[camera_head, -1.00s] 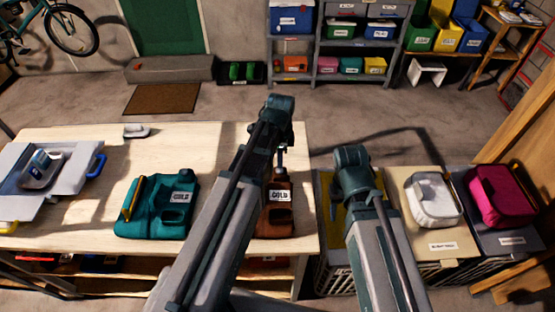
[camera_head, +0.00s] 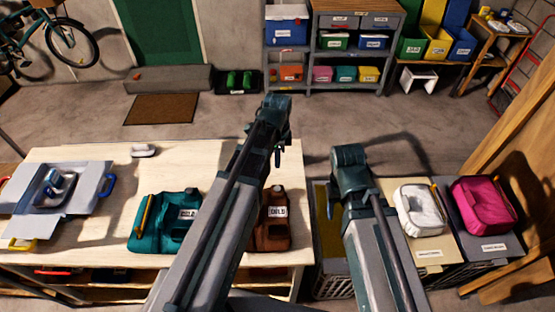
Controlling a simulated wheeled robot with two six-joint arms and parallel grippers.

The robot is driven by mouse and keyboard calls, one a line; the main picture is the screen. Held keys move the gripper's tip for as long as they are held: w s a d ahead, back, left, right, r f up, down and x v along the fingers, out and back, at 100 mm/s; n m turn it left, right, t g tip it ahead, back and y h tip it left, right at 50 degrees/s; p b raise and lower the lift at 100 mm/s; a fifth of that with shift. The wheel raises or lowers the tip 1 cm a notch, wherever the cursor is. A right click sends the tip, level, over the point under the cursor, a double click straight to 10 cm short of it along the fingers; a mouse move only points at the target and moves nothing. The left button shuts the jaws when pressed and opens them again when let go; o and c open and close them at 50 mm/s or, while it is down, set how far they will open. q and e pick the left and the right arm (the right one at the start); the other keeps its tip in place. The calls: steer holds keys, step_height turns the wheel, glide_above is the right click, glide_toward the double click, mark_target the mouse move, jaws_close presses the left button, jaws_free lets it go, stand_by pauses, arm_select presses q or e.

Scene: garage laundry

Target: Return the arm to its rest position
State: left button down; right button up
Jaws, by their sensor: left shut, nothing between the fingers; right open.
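My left arm reaches up through the middle of the head view, and its gripper (camera_head: 278,152) hangs above the right end of the wooden table, shut and empty. My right arm stands to its right, and its gripper (camera_head: 330,206) is in front of the crates, open and empty as far as it shows. A brown jug-like item labelled COLD (camera_head: 273,222) stands on the table, partly hidden behind my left arm. A teal item with a yellow bar and a label (camera_head: 165,222) lies on the table left of my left arm.
Right of the table are crates with a white bag (camera_head: 420,209) and a magenta bag (camera_head: 484,204) on top. Open floor (camera_head: 200,125) lies behind the table.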

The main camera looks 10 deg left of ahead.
stand_by(0.3)
arm_select(q)
steer(key=s+d+f+n+b, duration=0.3)
steer(key=s+d+n, duration=0.1)
steer(key=s, duration=0.3)
steer(key=s+d+f+n+y+b, duration=0.1)
steer(key=s+d+f+n+b, duration=0.3)
steer(key=s+n, duration=0.3)
steer(key=shift+d, duration=0.65)
